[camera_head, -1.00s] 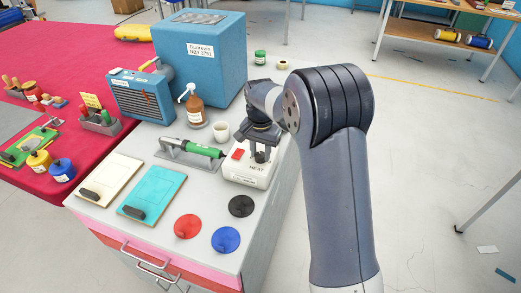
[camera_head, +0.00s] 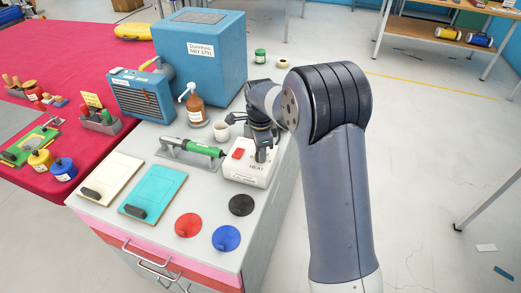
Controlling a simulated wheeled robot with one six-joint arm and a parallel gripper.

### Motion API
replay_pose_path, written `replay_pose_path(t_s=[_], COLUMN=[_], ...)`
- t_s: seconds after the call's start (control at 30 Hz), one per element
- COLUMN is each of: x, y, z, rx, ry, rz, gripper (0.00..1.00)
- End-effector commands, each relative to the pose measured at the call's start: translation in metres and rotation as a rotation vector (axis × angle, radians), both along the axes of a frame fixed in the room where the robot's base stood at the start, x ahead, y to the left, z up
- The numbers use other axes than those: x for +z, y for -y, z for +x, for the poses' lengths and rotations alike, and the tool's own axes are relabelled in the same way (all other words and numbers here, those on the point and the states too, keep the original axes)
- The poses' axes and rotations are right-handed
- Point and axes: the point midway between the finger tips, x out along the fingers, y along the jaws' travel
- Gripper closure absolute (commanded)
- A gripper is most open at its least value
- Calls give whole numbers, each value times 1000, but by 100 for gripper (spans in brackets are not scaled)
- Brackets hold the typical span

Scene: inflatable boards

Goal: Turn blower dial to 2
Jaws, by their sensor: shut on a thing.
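The blower control box (camera_head: 245,174) is a white box with a red switch (camera_head: 238,154) and the printed word HEAT on its top. It sits at the right side of the grey cabinet top. My gripper (camera_head: 261,157) points down onto the top of the box, to the right of the red switch. It is shut on the dial, which the fingers and wrist hide. I cannot read the dial's setting or its numbers. A green-handled hot-air tool (camera_head: 203,149) lies in a grey stand just left of the box.
A white cup (camera_head: 222,131), a brown pump bottle (camera_head: 195,105) and a large blue machine (camera_head: 200,55) stand behind. Black (camera_head: 241,205), red (camera_head: 188,225) and blue (camera_head: 226,238) discs lie in front. Cream (camera_head: 110,178) and teal (camera_head: 152,193) clipboards lie left.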

Motion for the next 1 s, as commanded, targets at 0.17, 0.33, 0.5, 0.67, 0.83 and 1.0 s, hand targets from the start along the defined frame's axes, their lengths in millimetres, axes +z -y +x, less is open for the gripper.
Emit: replay_pose_path(t_s=[0.17, 0.33, 0.5, 0.67, 0.83, 1.0], x=[1, 1, 1, 1, 1, 1], y=[0, 0, 0, 0, 0, 0], z=[1, 1, 1, 1, 1, 1], rx=[-130, -220, -276, -300, -307, -306], ry=[3, 3, 3, 3, 3, 3], rz=[0, 0, 0, 0, 0, 0], gripper=[92, 92, 92, 92, 92, 92])
